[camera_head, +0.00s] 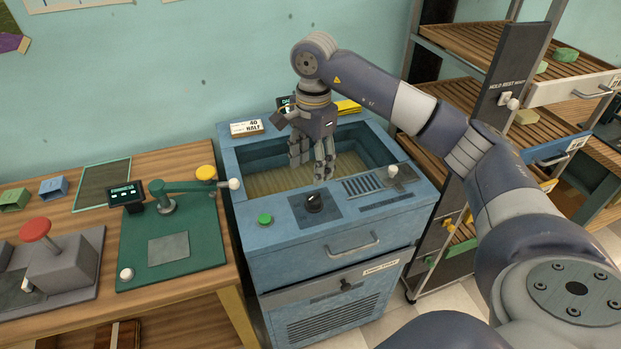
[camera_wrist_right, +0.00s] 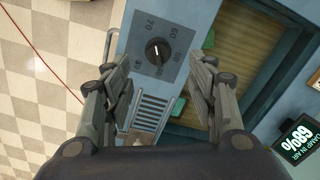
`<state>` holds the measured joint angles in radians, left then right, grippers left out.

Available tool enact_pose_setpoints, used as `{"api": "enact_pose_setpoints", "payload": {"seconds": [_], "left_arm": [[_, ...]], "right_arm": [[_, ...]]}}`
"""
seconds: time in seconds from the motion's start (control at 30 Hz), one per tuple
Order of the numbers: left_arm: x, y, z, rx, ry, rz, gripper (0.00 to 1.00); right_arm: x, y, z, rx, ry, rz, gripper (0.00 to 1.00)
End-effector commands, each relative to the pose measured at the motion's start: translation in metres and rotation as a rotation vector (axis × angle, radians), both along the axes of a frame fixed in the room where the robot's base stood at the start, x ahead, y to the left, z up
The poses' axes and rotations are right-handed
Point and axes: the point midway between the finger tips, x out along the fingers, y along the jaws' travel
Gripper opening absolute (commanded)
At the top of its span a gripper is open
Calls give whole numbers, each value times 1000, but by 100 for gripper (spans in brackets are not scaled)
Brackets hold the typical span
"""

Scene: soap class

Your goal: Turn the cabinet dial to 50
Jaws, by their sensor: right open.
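The cabinet (camera_head: 335,249) is blue, with an open basin in its top. Its dial (camera_head: 314,202) is a black round knob on a dark square plate at the front of the top. The dial also shows in the right wrist view (camera_wrist_right: 158,51), with a white pointer mark and printed numbers including 70 and 60. The exact reading is too small to tell. My right gripper (camera_head: 312,163) is open and empty, with its fingers pointing down above the basin, behind the dial in the head view. In the wrist view the dial lies between the spread fingers, apart from them. My left gripper is out of view.
A green button (camera_head: 265,218) and a white knob (camera_head: 393,171) flank the dial on the cabinet top. A wooden bench (camera_head: 185,281) is at left, a shelf rack (camera_head: 472,160) at right. A display (camera_wrist_right: 300,143) reads 68%.

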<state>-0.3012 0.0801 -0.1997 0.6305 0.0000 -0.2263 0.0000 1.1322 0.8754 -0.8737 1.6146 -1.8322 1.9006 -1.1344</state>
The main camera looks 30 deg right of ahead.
Motion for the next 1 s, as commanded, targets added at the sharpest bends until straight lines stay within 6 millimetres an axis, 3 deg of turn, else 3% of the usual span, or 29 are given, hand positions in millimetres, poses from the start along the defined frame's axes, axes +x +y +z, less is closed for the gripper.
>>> {"api": "enact_pose_setpoints", "payload": {"seconds": [0.17, 0.6, 0.8, 1.0], "left_arm": [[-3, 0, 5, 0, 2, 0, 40], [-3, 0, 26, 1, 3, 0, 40], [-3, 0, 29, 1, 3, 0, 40], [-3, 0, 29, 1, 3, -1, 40]], "right_arm": [[-2, -10, -9, -30, 15, -5, 52], [-3, -8, -86, -24, 13, -5, 52], [-2, -8, -102, -24, 9, -4, 52], [-1, -8, -104, -24, 7, -4, 52]]}}
